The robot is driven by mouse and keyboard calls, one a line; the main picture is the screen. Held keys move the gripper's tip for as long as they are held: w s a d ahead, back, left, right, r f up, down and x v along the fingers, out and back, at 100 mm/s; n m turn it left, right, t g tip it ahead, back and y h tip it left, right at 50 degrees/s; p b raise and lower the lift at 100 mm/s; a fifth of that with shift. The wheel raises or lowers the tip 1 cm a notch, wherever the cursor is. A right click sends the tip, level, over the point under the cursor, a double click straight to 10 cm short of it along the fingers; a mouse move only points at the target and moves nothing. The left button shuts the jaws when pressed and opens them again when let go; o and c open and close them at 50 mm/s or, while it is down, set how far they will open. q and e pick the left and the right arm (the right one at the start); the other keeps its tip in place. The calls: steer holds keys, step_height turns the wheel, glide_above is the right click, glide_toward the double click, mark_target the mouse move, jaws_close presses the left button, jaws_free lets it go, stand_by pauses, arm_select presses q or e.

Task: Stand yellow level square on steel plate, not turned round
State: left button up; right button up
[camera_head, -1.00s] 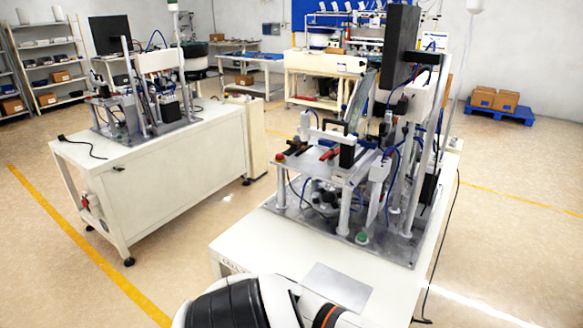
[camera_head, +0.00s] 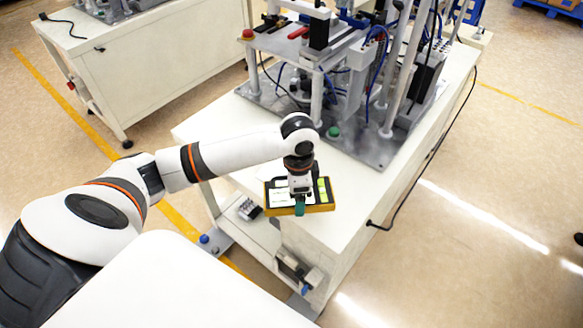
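The yellow level (camera_head: 318,209) is a yellow-edged block with dark and white areas on its upper side, over the near end of the white bench. My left gripper (camera_head: 300,207) comes down on it from above, with a teal fingertip showing at its near side. The gripper appears shut on the level, whose near edge seems to project past the bench's front edge. The gap beneath the level cannot be judged. My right gripper is not in view.
The white bench (camera_head: 222,139) carries a machine on a metal base (camera_head: 372,147) behind the level, with a green button (camera_head: 333,132) on its near part. Bare bench top lies left and right of the level. A black cable (camera_head: 433,160) runs down the right side.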

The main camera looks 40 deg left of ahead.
arm_select(q)
steer(key=w+a+r+m+b, duration=0.3)
steer(key=w+a+r+m, duration=0.1)
steer(key=w+a+m, duration=0.4)
steer(key=shift+m, duration=0.5)
steer(key=f, duration=0.3)
steer(key=d+f, duration=0.1)
steer(key=f, duration=0.1)
steer(key=shift+f, duration=0.95)
steer(key=shift+f+p, duration=0.35)
steer(key=shift+f, duration=1.15)
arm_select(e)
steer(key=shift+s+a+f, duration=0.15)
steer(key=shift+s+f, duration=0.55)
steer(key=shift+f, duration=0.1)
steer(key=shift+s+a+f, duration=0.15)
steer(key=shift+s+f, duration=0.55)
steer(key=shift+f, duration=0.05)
arm_select(q)
steer(key=shift+s+f, duration=0.1)
steer(key=o, duration=1.2)
steer(key=shift+o, duration=0.2)
